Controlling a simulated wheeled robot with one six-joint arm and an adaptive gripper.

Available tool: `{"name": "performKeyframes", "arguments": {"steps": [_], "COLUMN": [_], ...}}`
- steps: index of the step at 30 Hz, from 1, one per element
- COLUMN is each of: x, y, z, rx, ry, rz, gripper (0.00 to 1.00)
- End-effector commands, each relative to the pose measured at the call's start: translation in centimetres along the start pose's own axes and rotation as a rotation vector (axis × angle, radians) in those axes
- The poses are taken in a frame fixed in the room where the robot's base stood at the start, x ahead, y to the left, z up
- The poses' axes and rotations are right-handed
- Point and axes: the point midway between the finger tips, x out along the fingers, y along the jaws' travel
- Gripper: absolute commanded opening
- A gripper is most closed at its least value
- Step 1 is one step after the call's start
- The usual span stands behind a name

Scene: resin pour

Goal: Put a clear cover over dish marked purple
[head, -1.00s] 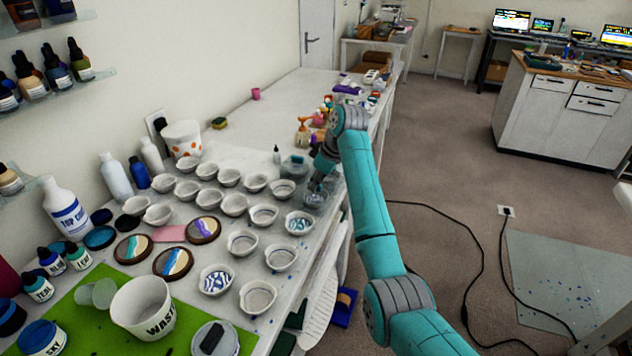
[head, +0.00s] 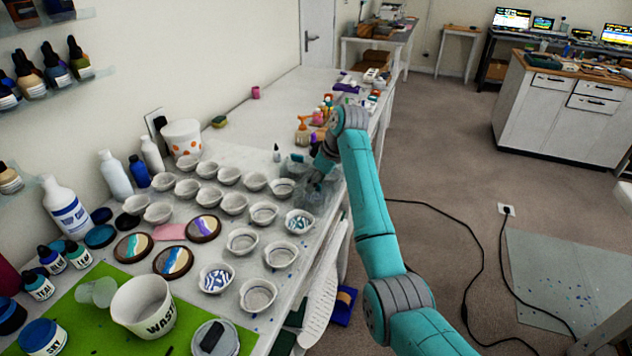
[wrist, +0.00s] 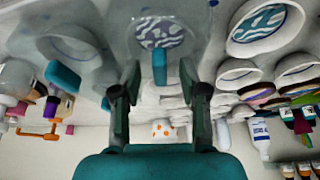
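A clear cover (wrist: 205,45) with a teal knob (wrist: 160,68) is in front of my gripper in the wrist view. A round blue-and-white patterned disc (wrist: 160,33) with a bluish-purple edge shows through it. My gripper (wrist: 161,72) is open, with one finger on each side of the knob and a gap on both sides. In the head view my gripper (head: 325,172) is above the clear cover (head: 316,195), partly blurred. A second clear cover (wrist: 62,45) with a teal knob stands to the left. I cannot clearly tell which mark is purple.
Several white dishes (head: 282,257) stand in rows, some with coloured rings. An uncovered patterned dish (head: 299,222) is close by; another (head: 216,279) is nearer. A waste cup (head: 143,306) stands on a green mat. Bottles (head: 304,130) stand beyond the gripper.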

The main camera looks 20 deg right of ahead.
Motion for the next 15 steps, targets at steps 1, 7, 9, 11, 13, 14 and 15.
{"name": "performKeyframes", "arguments": {"steps": [1, 7, 9, 11, 13, 14, 15], "x": [0.0, -0.4, -1.0, -1.9, -3.0, -3.5, -4.1], "y": [0.0, 0.0, 0.1, 0.1, 0.1, 0.1, 0.1], "z": [0.0, 0.0, 0.0, 0.0, 0.0, -0.1, -0.1], "rx": [0.0, 0.0, 0.0, 0.0, 0.0, 0.0, 0.0], "ry": [0.0, 0.001, 0.001, 0.002, 0.002, 0.002, 0.003], "rz": [0.0, 0.001, 0.002, 0.002, 0.003, 0.003, 0.002], "gripper": [0.43, 0.43, 0.43, 0.43, 0.43, 0.43, 0.43]}}
